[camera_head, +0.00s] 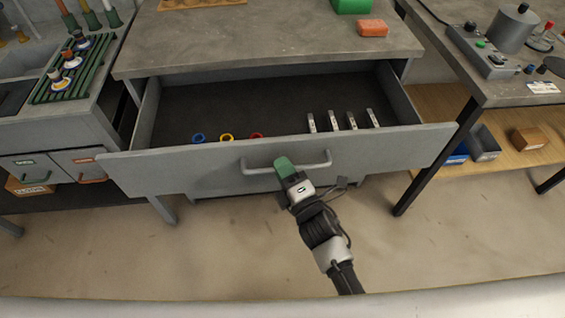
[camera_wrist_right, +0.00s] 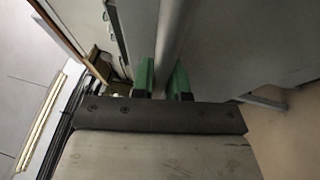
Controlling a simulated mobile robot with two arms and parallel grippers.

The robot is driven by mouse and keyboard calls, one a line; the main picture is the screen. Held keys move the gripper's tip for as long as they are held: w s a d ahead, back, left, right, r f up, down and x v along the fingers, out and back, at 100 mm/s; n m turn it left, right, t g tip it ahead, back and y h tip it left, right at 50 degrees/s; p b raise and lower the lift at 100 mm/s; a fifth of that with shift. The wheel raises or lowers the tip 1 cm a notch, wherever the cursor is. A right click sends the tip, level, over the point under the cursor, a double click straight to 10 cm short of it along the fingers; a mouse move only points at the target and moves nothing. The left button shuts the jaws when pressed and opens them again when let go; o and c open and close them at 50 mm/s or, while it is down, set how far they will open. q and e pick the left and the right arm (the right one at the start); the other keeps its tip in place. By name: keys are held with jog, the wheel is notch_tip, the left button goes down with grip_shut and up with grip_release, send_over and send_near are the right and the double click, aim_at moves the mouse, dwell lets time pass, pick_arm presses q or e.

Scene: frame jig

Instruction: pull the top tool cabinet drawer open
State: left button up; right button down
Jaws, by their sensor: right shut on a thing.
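The top tool cabinet drawer (camera_head: 180,174) is grey and stands pulled well out from under the grey worktop (camera_head: 270,40). Its bar handle (camera_head: 312,163) runs across the middle of the front. In the right wrist view the green fingers (camera_wrist_right: 161,78) sit on both sides of the grey handle bar (camera_wrist_right: 168,50). Inside the drawer lie a blue ring (camera_head: 198,138), a yellow ring (camera_head: 227,137), a red ring (camera_head: 257,135) and several pale metal strips (camera_head: 351,121). My left gripper is not in view.
A bench with a green rack (camera_head: 72,72) stands at the left, with small drawers (camera_head: 80,165) below. A table with a control box (camera_head: 485,52) stands at the right; its dark leg (camera_head: 436,157) is close to the drawer's right end. The floor (camera_head: 200,240) in front is clear.

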jog(key=shift+s, duration=0.65)
jog(key=c, duration=1.1)
grip_release()
jog(key=shift+c, duration=0.2)
jog(key=shift+d, duration=0.1)
jog(key=v, duration=1)
jog(key=shift+s+d+f+b, duration=0.15)
jog(key=shift+s+d+b, duration=0.05)
jog(key=shift+s+b, duration=0.15)
